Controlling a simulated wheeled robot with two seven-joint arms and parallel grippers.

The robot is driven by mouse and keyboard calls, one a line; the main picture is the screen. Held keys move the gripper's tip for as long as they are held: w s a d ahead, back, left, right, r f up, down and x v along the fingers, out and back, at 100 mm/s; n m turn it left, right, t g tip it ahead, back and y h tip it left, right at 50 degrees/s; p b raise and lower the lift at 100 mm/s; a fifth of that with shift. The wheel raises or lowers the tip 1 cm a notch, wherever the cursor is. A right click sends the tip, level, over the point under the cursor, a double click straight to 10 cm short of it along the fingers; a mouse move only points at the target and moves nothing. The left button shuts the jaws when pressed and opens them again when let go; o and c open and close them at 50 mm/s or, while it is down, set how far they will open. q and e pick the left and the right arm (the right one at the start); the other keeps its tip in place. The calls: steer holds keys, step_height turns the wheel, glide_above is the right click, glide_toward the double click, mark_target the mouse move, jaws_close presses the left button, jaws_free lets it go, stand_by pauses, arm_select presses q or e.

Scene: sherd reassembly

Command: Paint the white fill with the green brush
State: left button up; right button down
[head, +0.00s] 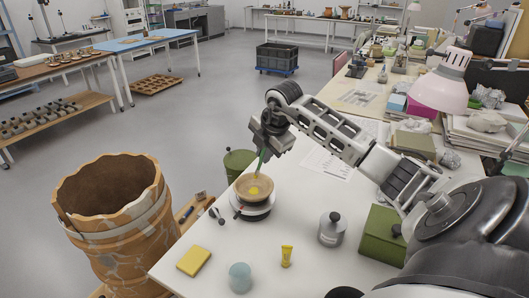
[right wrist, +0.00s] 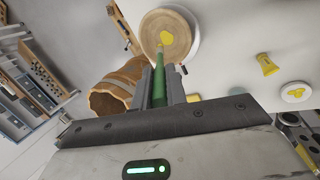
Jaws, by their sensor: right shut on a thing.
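My right gripper (head: 268,148) is over the far left part of the white table, shut on the green brush (right wrist: 159,88). The brush points down, its tip at a yellow patch (head: 254,190) inside a tan bowl (head: 241,187). I cannot tell whether the tip touches it. The bowl stands on a round white stand (head: 255,213). A large brown jar (head: 113,185) with pale bands and pale patches stands left of the table; it also shows in the right wrist view (right wrist: 108,104). I cannot tell which pale area is the white fill. My left gripper is out of view.
A pink lamp (head: 444,82) and clutter fill the right side. Open floor lies beyond.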

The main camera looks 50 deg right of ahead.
steer(key=d+r, duration=0.2)
steer(key=d, duration=0.5)
stand_by(0.3)
stand_by(0.3)
